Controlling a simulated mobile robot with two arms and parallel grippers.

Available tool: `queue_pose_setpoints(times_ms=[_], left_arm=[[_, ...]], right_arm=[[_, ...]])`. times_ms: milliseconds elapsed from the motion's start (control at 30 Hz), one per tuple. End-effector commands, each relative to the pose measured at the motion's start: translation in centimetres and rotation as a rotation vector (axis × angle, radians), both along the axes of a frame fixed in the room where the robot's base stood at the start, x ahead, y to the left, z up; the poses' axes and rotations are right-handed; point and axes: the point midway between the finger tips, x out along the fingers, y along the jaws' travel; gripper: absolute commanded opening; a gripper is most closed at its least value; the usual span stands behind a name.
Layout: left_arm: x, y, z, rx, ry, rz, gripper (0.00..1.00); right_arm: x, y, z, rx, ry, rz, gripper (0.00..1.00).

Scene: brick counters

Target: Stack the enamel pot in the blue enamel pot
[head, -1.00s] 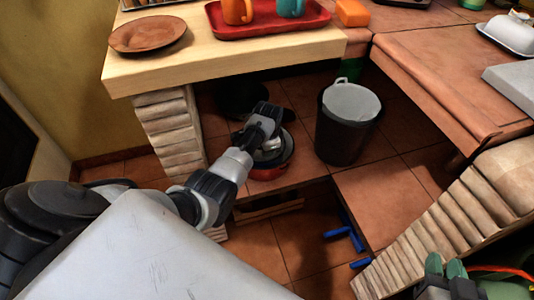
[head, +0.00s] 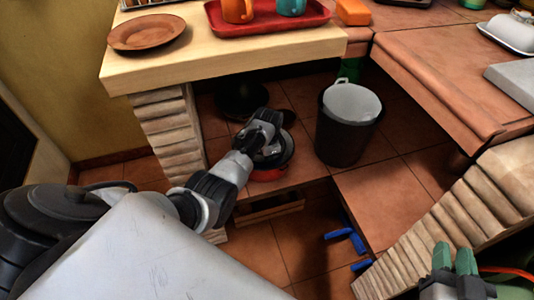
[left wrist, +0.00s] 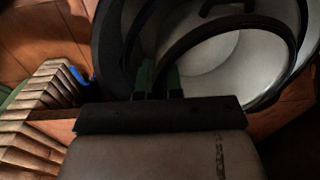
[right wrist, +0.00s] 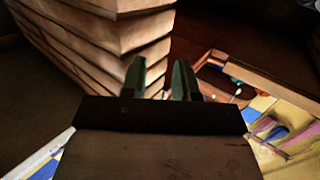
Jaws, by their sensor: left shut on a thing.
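A red pot with a dark rim (head: 269,174), seemingly the enamel pot, is low on the tiled ledge under the wooden counter, partly hidden by my left gripper. My left gripper (head: 265,140) reaches down over it. In the left wrist view, the left fingers (left wrist: 159,80) are shut at the dark rim of a pot with a pale interior (left wrist: 215,65). Curved dark bands cross that interior; I cannot tell rim from handle there. I cannot make out a blue pot for certain. My right gripper (head: 457,260) is open and empty, near the stepped brick at right.
A dark bin with a grey liner (head: 349,115) stands right of the red pot. A dark round object (head: 240,100) is behind it in shadow. A brick pillar (head: 170,130) stands at left. The wooden counter (head: 150,72) overhangs, holding a plate and a red tray.

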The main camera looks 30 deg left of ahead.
Motion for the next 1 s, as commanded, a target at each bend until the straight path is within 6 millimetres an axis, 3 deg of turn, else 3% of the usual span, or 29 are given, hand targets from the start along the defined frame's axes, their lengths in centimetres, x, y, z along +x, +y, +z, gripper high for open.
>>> queue_pose_setpoints(times_ms=[33,100,467,767,1000], left_arm=[[0.1,0.0,0.1,0.0,-0.003,0.0,0.0],[0.0,0.0,0.1,0.0,-0.001,0.0,0.17],[0.1,0.0,0.4,0.0,-0.002,0.0,0.17],[0.0,-0.1,3.1,0.0,-0.003,0.0,0.17],[-0.1,-0.2,5.5,0.0,-0.001,0.0,0.17]], right_arm=[[0.0,0.0,0.1,0.001,-0.002,0.001,0.29],[0.0,0.1,0.1,0.002,-0.002,0.002,0.29],[0.2,0.1,0.3,0.0,0.003,0.003,0.29],[-1.3,-0.9,-3.1,-0.069,0.278,-0.016,0.29],[-3.8,-2.2,-6.1,-0.133,0.553,-0.035,0.29]])
